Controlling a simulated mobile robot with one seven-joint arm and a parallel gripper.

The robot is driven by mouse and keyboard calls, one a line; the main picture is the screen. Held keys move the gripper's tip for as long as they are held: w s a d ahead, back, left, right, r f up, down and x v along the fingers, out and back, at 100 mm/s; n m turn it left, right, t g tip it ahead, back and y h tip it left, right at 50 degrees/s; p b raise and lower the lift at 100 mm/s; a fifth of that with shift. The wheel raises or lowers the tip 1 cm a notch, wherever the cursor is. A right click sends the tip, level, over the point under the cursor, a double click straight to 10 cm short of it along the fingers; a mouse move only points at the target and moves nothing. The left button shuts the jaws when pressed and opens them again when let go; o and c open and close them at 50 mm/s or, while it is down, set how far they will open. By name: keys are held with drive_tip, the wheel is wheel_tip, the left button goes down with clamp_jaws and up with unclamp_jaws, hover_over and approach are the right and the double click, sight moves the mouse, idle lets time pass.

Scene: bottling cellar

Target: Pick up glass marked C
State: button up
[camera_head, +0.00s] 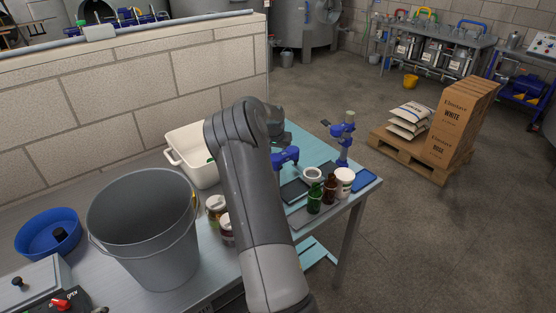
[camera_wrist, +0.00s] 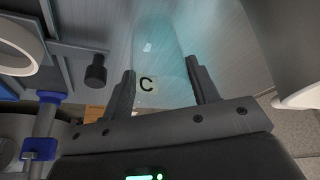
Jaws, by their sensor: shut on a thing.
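The glass marked C (camera_wrist: 165,48) is clear with a faint blue-green tint and carries a pale label with a black letter C. In the wrist view it sits between the two fingers of my gripper (camera_wrist: 161,72), which is shut on it. The label lies between the fingers. I cannot tell whether the glass touches the bench. In the head view my own arm hides the glass and the fingers.
A grey bucket (camera_head: 152,225) and a white tub (camera_head: 183,154) stand on the bench. Jars (camera_head: 215,206), a green bottle (camera_head: 314,197), a brown bottle (camera_head: 330,187), a white container (camera_head: 344,180) and a blue stand (camera_head: 343,140) crowd around my arm. A black knob (camera_wrist: 96,71) is left of the fingers.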

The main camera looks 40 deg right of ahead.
drive_tip(key=shift+c, duration=0.9)
